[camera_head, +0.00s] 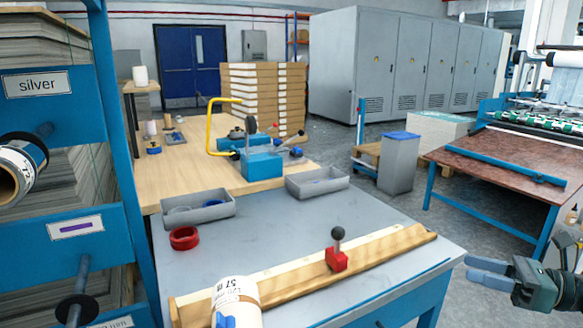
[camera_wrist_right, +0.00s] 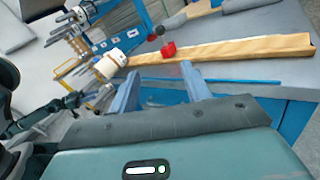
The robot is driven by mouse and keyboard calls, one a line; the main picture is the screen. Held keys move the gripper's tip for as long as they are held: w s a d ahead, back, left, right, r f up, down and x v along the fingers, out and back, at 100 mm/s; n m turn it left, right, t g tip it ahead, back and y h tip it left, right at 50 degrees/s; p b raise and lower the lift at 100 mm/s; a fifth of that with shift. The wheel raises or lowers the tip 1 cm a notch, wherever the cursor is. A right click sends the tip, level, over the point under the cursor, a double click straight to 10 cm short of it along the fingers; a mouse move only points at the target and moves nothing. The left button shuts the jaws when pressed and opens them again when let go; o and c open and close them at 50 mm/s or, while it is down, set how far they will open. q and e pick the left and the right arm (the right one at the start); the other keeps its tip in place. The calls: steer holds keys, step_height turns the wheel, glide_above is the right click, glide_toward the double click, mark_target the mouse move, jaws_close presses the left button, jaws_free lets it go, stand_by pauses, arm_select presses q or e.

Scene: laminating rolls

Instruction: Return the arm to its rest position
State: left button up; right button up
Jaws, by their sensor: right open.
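My right gripper (camera_head: 470,271) hangs at the right of the head view, in free air beyond the right end of the grey worktable (camera_head: 370,228). Its two blue fingers are apart with nothing between them. In the right wrist view its fingers (camera_wrist_right: 160,82) are spread, with the table edge behind them. A white roll with printed text (camera_head: 238,290) is at the bottom of the head view, by the left part of a wooden board. A blue piece shows against the roll. In the wrist view a dark arm reaches toward the roll (camera_wrist_right: 110,64); the grip is unclear.
The wooden board (camera_head: 390,251) carries a red block with a black knob (camera_head: 337,259). Two grey trays (camera_head: 317,183) and a red ring (camera_head: 184,238) are on the table. A blue rack (camera_head: 115,130) stands left, a brown-topped machine (camera_head: 500,163) right.

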steer(key=s+a+f+m+t+h, duration=0.4)
steer(key=a+m, duration=0.4)
steer(key=m, duration=0.4)
steer(key=s+a+f+m+t+h, duration=0.1)
steer(key=s+a+f+m+t, duration=0.25)
steer(key=a+f+m, duration=0.6)
arm_select(q)
steer(key=r+g+p, duration=0.1)
steer(key=g+p, duration=0.1)
steer(key=p, duration=0.7)
steer(key=d+r+g+y+p, duration=0.1)
steer(key=r+p, duration=0.1)
steer(key=p, duration=0.6)
steer(key=shift+w+r+m+g+p, duration=0.15)
steer(key=shift+w+m+g+p, duration=0.05)
steer(key=shift+m+g+p, duration=0.2)
arm_select(e)
steer(key=s+a+r+m+g+h, duration=0.1)
steer(key=s+a+m+g+h, duration=0.2)
steer(key=m, duration=0.7)
steer(key=s+a+r+m+g+h, duration=0.1)
steer(key=s+a+m+g+h, duration=0.2)
steer(key=s+m, duration=0.4)
steer(key=m+g, duration=0.1)
steer(key=m, duration=0.2)
steer(key=shift+a+r+h, duration=0.15)
steer(key=shift+a+h, duration=0.15)
steer(key=shift+m, duration=0.25)
